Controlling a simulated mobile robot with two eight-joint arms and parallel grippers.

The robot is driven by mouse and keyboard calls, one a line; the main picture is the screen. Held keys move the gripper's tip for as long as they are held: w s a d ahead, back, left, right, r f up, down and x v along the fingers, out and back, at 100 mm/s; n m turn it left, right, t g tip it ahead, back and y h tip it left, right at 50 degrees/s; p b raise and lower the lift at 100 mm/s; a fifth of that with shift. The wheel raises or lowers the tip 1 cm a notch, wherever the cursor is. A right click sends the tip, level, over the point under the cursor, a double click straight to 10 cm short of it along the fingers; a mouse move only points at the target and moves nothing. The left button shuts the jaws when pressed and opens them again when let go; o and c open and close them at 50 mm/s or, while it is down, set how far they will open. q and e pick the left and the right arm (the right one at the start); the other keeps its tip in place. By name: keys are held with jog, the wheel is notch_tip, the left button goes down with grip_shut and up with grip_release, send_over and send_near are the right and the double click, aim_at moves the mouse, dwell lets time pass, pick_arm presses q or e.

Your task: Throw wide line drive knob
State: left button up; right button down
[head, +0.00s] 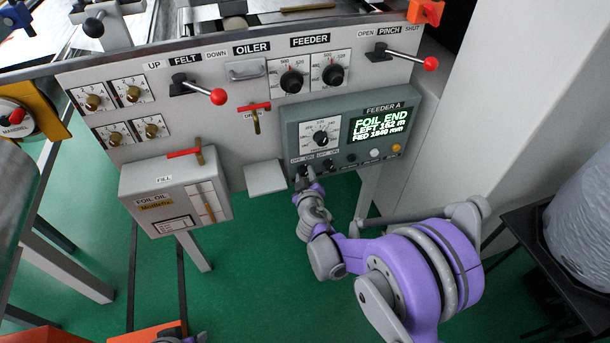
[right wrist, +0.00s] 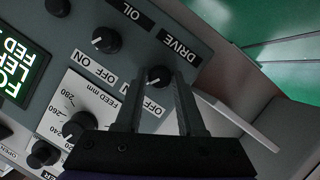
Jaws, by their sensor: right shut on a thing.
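The drive knob (right wrist: 158,74) is a small dark round knob with a white mark, below its DRIVE label in the right wrist view. My right gripper (right wrist: 160,84) is shut on it, one finger on each side. I cannot tell which position its mark points to, as a finger covers part of the ON and OFF lettering. In the head view my right gripper (head: 305,178) reaches up to the lower left of the feeder box (head: 291,136) and hides most of the knob. A grey piece (head: 185,338) at the bottom edge may be my left gripper.
The similar oil knob (right wrist: 106,40) sits close beside the drive knob. A larger feed dial (head: 321,138) is above, and a lit screen (head: 379,124) reads FOIL END. A pale ledge (head: 265,178) juts out left of my gripper. Red-knobbed levers (head: 218,96) stick out higher up.

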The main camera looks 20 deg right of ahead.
jog(key=shift+n+h+p, duration=0.4)
jog(key=shift+n+p, duration=0.1)
jog(key=shift+n, duration=0.2)
jog(key=shift+a+f+n+t+h, duration=0.1)
jog(key=shift+n+t+h, duration=0.35)
jog(key=shift+n, duration=0.45)
jog(key=n+h, duration=0.1)
jog(key=n, duration=0.1)
jog(key=shift+f+n+t, duration=0.15)
jog(key=shift+n+t, duration=0.2)
jog(key=shift+n, duration=0.05)
jog(key=shift+n+t+h+b, duration=0.6)
jog(key=shift+n+b, duration=0.3)
jog(key=shift+n, duration=0.6)
jog(key=c, duration=0.5)
grip_release()
